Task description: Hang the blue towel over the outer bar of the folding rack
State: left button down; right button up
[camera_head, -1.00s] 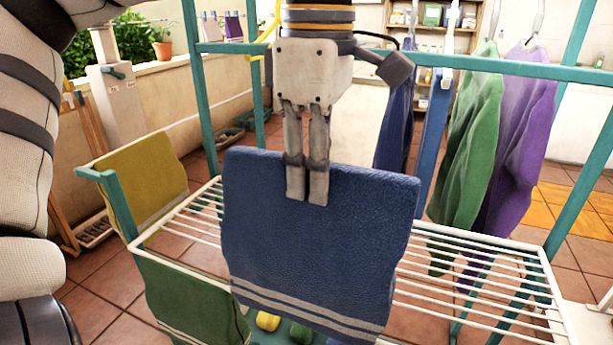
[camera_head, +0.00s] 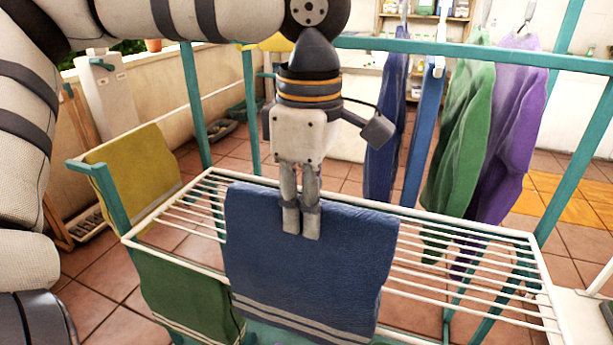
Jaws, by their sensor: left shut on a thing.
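The blue towel (camera_head: 300,270) with pale stripes near its lower edge hangs from my left gripper (camera_head: 302,222). The towel is in front of the middle of the folding rack (camera_head: 480,235), which has white bars and a teal frame. It covers part of the rack's front bar, and I cannot tell whether it touches that bar. A green towel (camera_head: 185,295) hangs at the rack's front left, and a yellow towel (camera_head: 135,172) hangs at its left end. My right gripper is not in view.
Green (camera_head: 460,150) and purple (camera_head: 508,130) garments and narrow blue ones (camera_head: 388,115) hang behind the rack from a teal frame (camera_head: 460,52). The white bars right of the blue towel are bare. A low wall is at the left.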

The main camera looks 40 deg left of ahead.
aim_at(306, 275)
pick_arm(q)
notch_tip(306, 275, down, 20)
jog(key=shift+s+r+b, duration=0.1)
jog(key=shift+b, duration=0.5)
jog(key=shift+f, duration=0.85)
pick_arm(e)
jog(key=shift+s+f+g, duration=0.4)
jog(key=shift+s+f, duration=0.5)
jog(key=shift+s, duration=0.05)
pick_arm(q)
jog(key=c, duration=1.4)
grip_release()
jog(key=r+p, duration=0.1)
jog(key=r, duration=0.3)
jog(key=shift+w+r, duration=0.1)
jog(key=shift+w, duration=0.1)
notch_tip(306, 275, up, 5)
jog(key=shift+s+f, duration=0.1)
jog(key=shift+s, duration=0.05)
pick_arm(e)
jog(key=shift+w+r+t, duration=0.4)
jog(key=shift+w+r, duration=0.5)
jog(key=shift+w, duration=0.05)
